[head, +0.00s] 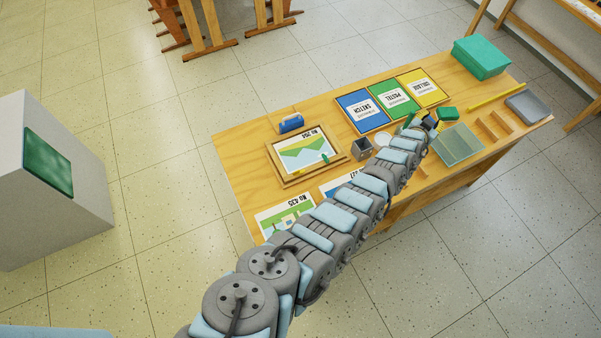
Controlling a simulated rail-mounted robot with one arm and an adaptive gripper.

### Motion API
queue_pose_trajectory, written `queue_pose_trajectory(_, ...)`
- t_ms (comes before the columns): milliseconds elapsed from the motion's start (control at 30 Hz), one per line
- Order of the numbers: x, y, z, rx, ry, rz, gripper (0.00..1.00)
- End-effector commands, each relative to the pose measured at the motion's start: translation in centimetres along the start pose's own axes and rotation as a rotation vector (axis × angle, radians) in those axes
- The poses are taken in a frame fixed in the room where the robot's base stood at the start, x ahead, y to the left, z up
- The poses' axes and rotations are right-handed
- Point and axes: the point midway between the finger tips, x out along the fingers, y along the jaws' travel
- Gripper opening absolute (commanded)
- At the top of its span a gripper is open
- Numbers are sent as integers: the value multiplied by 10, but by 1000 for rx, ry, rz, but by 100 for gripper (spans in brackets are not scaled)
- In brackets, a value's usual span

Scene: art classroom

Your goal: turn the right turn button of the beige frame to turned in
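The beige frame (272,160) lies flat on the wooden table, left of my arm, around a landscape picture (304,154) marked No 204. A small green piece (325,158) shows at the picture's right side; I cannot tell whether it is the right turn button or how it is turned. My gripper (430,122) is at the far end of my arm, well to the right of the frame, over the table near a green block. It is small and partly hidden by my arm, and its fingers cannot be made out clearly.
On the wooden table (240,150) are a blue object (291,123), a tray of blue, green and yellow cards (390,99), a grey cup (361,149), a translucent green tray (457,145), a green box (481,57) and a grey tray (527,104). More pictures (286,215) lie in front.

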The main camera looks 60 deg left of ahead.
Motion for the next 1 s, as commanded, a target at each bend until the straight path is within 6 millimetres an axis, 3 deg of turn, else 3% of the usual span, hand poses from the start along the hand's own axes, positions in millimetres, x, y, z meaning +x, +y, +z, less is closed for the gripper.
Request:
queue_pose_trajectory(233,0,-51,28,91,-227,73,33)
queue_pose_trajectory(467,-31,-104,66,177,-458,142,33)
queue_pose_trajectory(667,-82,-158,104,244,-677,197,33)
queue_pose_trajectory(1000,-214,-251,169,290,-1073,280,33)
